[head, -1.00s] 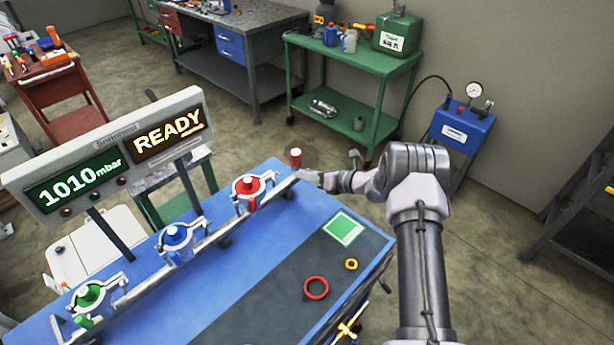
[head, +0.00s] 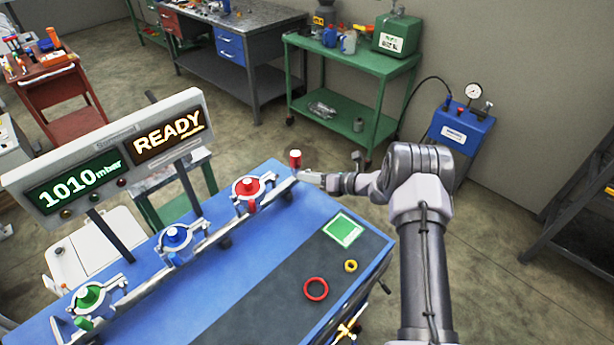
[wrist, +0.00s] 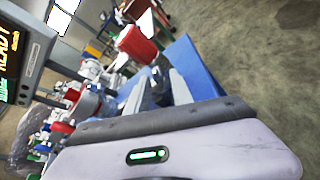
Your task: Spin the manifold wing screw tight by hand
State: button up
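The manifold rail (head: 213,240) runs diagonally along the blue bench, carrying three clamped ports: red (head: 247,187), blue (head: 176,236) and green (head: 90,297). A red-topped upright piece (head: 295,159) stands at the rail's far right end; a large red cylinder (wrist: 137,45) shows beyond the fingers in the wrist view. My gripper (head: 305,177) is at that rail end, just below and right of the red-topped piece. Its grey fingers (wrist: 160,88) point towards the manifold. Dark parts fill the space between them, so their grip is unclear. The wing screw cannot be made out clearly.
A display (head: 110,160) above the rail reads 1010 mbar and READY. A blue pump box (head: 460,130) stands behind my arm.

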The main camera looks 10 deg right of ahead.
jog(key=p+v, duration=0.3)
jog(key=v, duration=1.3)
jog(key=shift+s+d+r, duration=0.15)
jog(key=shift+d+r, duration=0.05)
jog(key=shift+r, duration=0.05)
